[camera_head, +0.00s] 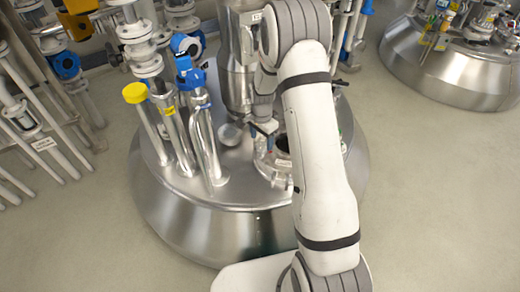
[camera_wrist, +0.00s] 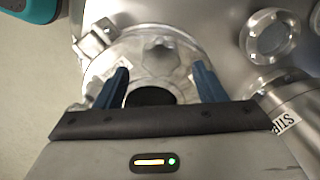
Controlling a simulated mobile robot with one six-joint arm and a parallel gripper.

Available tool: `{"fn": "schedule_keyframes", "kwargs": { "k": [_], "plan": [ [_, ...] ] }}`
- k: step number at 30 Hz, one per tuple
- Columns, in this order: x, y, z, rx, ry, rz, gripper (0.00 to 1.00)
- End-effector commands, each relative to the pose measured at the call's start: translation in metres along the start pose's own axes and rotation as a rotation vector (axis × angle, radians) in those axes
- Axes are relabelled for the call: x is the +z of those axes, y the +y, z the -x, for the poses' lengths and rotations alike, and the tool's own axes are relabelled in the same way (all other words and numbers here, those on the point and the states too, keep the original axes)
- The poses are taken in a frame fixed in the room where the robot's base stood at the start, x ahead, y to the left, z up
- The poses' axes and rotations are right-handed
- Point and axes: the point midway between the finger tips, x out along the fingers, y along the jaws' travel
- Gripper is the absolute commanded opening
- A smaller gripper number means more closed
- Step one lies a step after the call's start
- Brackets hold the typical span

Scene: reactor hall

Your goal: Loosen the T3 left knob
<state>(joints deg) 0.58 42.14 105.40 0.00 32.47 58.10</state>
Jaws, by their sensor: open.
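My gripper (camera_wrist: 158,82) is open in the wrist view, its two blue fingers spread over a round metal port and empty between them. A lobed metal knob (camera_wrist: 160,55) sits on the port's rim, ahead of and between the fingertips, with no visible contact. A second metal clamp or knob (camera_wrist: 93,40) is at the rim's upper left. I cannot read any T3 mark or tell which is the left knob. In the head view the port (camera_head: 268,165) is on the vessel lid, partly hidden by my arm.
The domed steel vessel (camera_head: 215,222) carries upright pipes with a yellow cap (camera_head: 135,92) left of the port and a tall steel cylinder (camera_head: 236,85) behind it. A round glass fitting (camera_wrist: 270,36) is right of the port. Another vessel (camera_head: 455,75) stands far right; floor between is clear.

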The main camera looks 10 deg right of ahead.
Motion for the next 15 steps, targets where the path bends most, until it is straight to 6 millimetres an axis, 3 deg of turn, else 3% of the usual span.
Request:
{"fn": "schedule_keyframes", "kwargs": {
  "k": [15],
  "plan": [
    [-0.0002, 0.0003, -0.0004, 0.0, 0.0, -0.685, 0.64]
  ]
}}
